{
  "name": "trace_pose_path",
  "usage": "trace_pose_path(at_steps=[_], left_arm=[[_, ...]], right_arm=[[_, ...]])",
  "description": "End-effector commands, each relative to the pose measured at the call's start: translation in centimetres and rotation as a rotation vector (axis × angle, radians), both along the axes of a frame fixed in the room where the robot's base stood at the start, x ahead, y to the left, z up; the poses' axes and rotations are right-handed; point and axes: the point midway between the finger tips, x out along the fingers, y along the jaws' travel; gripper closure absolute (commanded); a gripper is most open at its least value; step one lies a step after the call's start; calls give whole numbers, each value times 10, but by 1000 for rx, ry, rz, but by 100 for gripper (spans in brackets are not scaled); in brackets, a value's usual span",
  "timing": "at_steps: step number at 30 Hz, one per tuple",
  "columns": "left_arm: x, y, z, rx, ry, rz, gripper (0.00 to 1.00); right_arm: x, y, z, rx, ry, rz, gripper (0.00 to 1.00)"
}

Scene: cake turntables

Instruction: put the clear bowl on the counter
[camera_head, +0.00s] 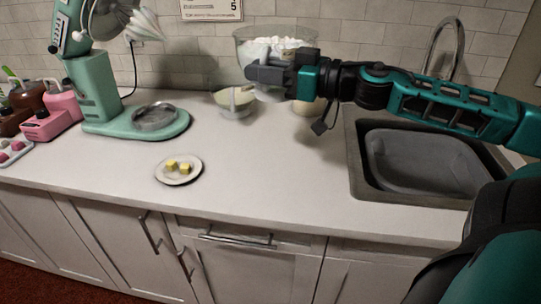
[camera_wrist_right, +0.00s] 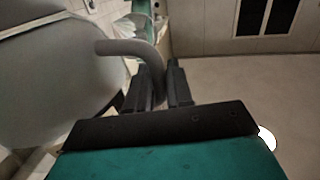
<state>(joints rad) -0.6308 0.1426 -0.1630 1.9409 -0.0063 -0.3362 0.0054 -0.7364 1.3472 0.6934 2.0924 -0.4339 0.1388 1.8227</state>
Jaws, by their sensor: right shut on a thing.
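The clear bowl (camera_head: 243,46) is a large see-through bowl near the back wall. White fluffy stuff shows in or through it; I cannot tell which. My right gripper (camera_head: 251,74) is in front of it and covers part of it. In the right wrist view, the bowl's big grey-looking side (camera_wrist_right: 50,75) fills the left, and its curved handle (camera_wrist_right: 125,47) runs down between the fingers of my right gripper (camera_wrist_right: 160,85), shut on it. The bowl's underside is partly hidden, so I cannot tell whether it touches the counter (camera_head: 265,160). My left gripper is not in view.
A mint stand mixer (camera_head: 95,90) stands at left. A small pale bowl (camera_head: 236,108) sits below the gripper. A plate (camera_head: 179,178) with yellow cubes lies near the front. A sink (camera_head: 420,165) is at right. The middle counter is clear.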

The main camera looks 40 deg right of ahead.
Motion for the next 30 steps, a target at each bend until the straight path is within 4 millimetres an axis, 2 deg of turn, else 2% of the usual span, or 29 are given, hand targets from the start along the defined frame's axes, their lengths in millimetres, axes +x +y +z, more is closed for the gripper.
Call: trace_pose_path(at_steps=[5,10,14,18,21,30], left_arm=[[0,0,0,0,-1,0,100],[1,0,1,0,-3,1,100],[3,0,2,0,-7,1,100],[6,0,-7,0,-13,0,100],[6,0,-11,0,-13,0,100],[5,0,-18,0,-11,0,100]], right_arm=[[1,1,-16,3,-9,1,100],[1,2,-43,3,-10,3,100],[1,2,-76,7,-9,1,100],[1,2,-116,5,-7,1,100],[1,2,-134,3,-7,3,100],[1,2,-157,0,-6,3,100]])
